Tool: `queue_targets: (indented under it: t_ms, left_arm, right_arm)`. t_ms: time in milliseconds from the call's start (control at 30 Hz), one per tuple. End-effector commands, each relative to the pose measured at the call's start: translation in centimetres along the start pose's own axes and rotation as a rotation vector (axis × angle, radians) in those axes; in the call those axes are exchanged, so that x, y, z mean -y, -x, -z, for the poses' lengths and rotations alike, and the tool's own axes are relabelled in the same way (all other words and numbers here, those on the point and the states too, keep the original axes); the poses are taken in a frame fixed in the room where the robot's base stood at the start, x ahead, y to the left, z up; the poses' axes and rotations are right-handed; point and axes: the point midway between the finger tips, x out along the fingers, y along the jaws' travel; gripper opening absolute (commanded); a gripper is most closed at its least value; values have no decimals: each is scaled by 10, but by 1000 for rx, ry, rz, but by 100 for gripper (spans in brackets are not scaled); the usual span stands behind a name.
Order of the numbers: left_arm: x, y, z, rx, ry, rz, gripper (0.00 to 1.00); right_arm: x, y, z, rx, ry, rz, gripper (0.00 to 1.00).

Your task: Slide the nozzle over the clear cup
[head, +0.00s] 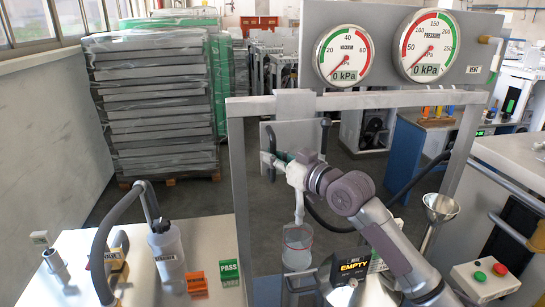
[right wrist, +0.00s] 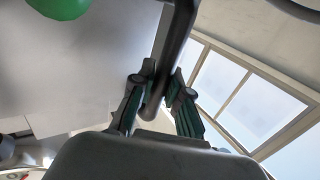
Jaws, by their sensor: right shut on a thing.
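The clear cup (head: 297,258) stands upright near the bottom middle of the head view. A slim pale nozzle (head: 299,209) hangs down just above it and seems lined up with its mouth. Whether its tip is inside the rim is hard to tell. My right gripper (head: 274,160) is up and left of the cup, at the grey plate. In the right wrist view, its teal fingers (right wrist: 161,92) are closed around a dark curved handle (right wrist: 181,42). How the handle joins the nozzle is partly hidden by my wrist. My left gripper is not in view.
A black box reading EMPTY (head: 352,268) and a steel funnel (head: 440,208) are right of the cup. A grey bottle (head: 167,250), an orange block (head: 196,283) and a green PASS block (head: 229,272) stand left. A metal frame (head: 239,190) surrounds the work area.

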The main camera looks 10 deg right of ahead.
Motion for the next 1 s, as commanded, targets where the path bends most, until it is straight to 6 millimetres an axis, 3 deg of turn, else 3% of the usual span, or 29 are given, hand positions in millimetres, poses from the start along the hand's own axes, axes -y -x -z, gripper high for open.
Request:
queue_targets:
  t_ms: [67,100,267,667,1000]
  left_arm:
    - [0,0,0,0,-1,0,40]
    - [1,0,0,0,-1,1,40]
    - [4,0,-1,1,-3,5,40]
    - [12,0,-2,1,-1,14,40]
    - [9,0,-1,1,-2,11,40]
  right_arm:
    - [3,-1,-1,0,-3,6,0]
    - [3,-1,-1,0,-3,6,17]
    - [2,-1,-1,0,-3,5,41]
    - [1,8,-1,0,-1,2,41]
    - [1,75,-2,3,1,2,41]
